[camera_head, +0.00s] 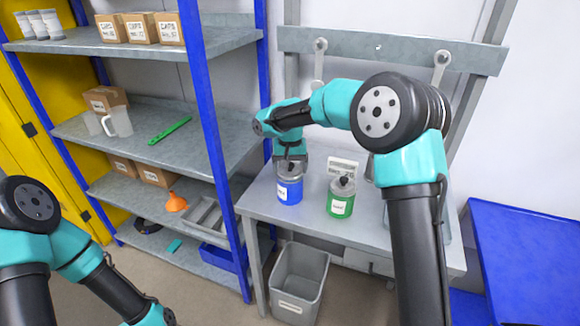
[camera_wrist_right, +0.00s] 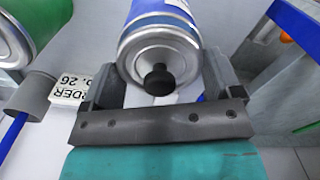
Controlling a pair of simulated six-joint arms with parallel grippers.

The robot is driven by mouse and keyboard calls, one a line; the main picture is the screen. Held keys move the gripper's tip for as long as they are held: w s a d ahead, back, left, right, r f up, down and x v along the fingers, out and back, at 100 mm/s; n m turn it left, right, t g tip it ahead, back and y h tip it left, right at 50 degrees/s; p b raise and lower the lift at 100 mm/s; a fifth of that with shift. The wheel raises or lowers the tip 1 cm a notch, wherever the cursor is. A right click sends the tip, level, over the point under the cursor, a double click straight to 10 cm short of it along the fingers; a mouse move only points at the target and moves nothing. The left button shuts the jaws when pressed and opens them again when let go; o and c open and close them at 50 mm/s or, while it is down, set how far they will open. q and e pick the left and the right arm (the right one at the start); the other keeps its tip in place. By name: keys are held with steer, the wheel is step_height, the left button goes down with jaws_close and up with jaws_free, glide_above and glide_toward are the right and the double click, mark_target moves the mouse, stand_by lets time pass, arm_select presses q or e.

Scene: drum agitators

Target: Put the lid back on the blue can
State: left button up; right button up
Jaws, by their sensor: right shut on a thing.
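The blue can (camera_head: 289,190) stands upright on the grey workbench, with a white label on its side. Its silver lid with a black knob shows at the can's top in the right wrist view (camera_wrist_right: 158,62). My right gripper (camera_head: 290,158) is above the can, pointing down, and its two fingers are shut on opposite sides of the lid. The lid is in line with the can and looks level; I cannot tell whether it is fully seated. The blue wall of the can (camera_wrist_right: 160,14) shows beyond it. My left arm is at the lower left, its gripper out of view.
A green can (camera_head: 340,203) with a black-knobbed lid stands just right of the blue can. A white card (camera_head: 343,167) stands behind them. The grey workbench (camera_head: 262,200) is narrow. A grey bin (camera_head: 298,280) is below it, and a blue-posted shelf (camera_head: 215,150) to the left.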

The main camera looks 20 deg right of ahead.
stand_by(0.7)
steer(key=o, duration=0.7)
steer(key=shift+r, duration=3.5)
steer(key=shift+c, duration=0.4)
jaws_close()
steer(key=shift+f, duration=2.3)
